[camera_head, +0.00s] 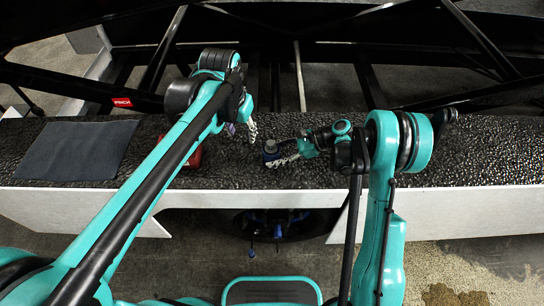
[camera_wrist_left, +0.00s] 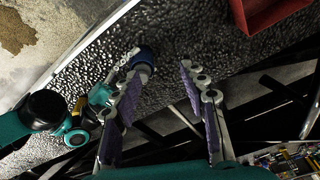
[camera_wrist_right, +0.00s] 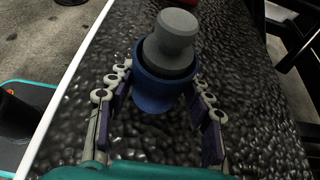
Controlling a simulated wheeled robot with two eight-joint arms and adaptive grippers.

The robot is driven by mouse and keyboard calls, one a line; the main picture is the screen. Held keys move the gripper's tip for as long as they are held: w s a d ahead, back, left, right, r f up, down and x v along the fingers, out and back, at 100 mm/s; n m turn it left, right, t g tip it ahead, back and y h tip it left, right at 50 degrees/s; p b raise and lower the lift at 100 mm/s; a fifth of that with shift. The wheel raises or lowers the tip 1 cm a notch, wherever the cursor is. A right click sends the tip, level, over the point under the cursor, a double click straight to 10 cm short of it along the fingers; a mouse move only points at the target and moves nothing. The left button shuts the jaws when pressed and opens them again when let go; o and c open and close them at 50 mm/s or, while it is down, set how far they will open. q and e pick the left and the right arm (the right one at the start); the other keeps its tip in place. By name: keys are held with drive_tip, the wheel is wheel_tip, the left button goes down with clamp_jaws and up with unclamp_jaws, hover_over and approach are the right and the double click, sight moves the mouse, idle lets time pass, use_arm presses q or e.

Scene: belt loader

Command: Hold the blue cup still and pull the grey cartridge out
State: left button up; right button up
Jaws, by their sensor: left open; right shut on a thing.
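The blue cup (camera_wrist_right: 155,92) stands on the dark, bumpy belt, with the grey cartridge (camera_wrist_right: 175,35) standing up out of its top. My right gripper (camera_wrist_right: 160,88) is shut on the cup, one finger on each side. In the head view the cup (camera_head: 270,153) is small and dark at the tips of my right gripper (camera_head: 283,158). My left gripper (camera_head: 241,129) is open and empty, to the upper left of the cup in the head view.
A red bin (camera_head: 192,159) is on the belt left of the cup, partly behind my left arm; it shows in the left wrist view (camera_wrist_left: 268,12). A dark grey mat (camera_head: 75,150) lies farther left. Black frame bars run behind the belt. The belt's right part is clear.

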sight(271, 143)
use_arm(q)
drive_tip(key=w+d+f+g, duration=0.1)
drive_tip(key=w+d, duration=0.1)
drive_tip(key=w+d+f+m, duration=0.1)
drive_tip(key=w+d, duration=0.1)
drive_tip(key=d, duration=0.1)
drive_tip(key=w+d+f+m+g, duration=0.1)
drive_tip(key=w+d, duration=0.1)
drive_tip(key=shift+w+d+f+g+y, duration=0.2)
drive_tip(key=shift+w+d+g+y, duration=0.1)
drive_tip(key=shift+d, duration=0.1)
drive_tip(key=shift+w+d+f, duration=0.1)
drive_tip(key=shift+f, duration=4.45)
clamp_jaws()
drive_tip(key=shift+r, duration=0.65)
wheel_tip(271, 143, up, 8)
